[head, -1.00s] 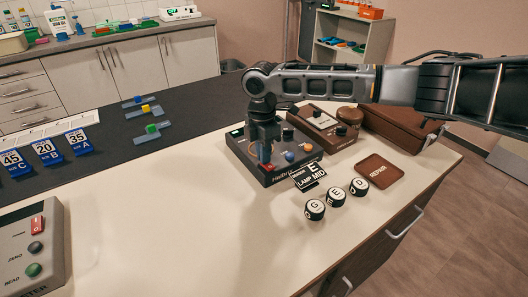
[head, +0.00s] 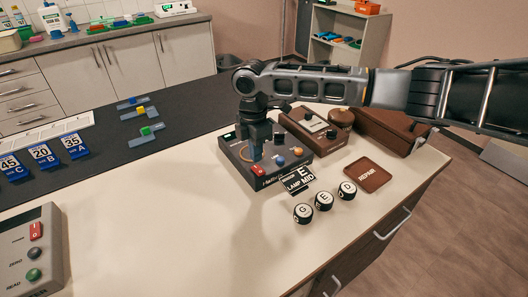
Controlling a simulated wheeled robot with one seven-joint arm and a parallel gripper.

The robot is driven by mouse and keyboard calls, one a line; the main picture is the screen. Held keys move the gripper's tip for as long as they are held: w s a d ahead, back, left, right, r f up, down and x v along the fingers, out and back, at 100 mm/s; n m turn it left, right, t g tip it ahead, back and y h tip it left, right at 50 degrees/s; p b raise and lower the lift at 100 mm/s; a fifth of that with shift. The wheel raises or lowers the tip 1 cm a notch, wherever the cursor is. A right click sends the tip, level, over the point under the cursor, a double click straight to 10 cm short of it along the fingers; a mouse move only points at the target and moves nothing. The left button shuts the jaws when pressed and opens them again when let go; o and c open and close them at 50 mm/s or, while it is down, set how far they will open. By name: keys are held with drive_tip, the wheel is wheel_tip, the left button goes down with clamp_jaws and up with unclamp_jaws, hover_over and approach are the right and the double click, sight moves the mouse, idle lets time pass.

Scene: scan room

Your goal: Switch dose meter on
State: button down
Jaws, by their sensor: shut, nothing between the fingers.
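A grey device (head: 30,262) stands at the lower left, cut off by the frame edge. Its visible label ends in "TER". It carries a red rocker switch (head: 36,231) and two buttons beside the words "ZERO" and "READ". I cannot tell the rocker's position for sure. My gripper (head: 254,158) is shut and empty, pointing down over a different, dark box (head: 300,163). Its tips are just behind that box's red switch (head: 258,170); I cannot tell if they touch the box. The gripper is far to the right of the grey device.
Round black-and-white pieces G, E and D, a sign (head: 298,180) and a brown "REPAIR" tray (head: 368,174) lie near the dark box. A brown meter (head: 312,122) stands behind it. Blue number blocks (head: 42,155) stand at left. The middle of the bench is clear.

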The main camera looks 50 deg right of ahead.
sight(254, 166)
wheel_tip(254, 166, up, 11)
drive_tip(key=w+b, duration=0.1)
drive_tip(key=b, duration=0.1)
drive_tip(key=shift+d, duration=0.15)
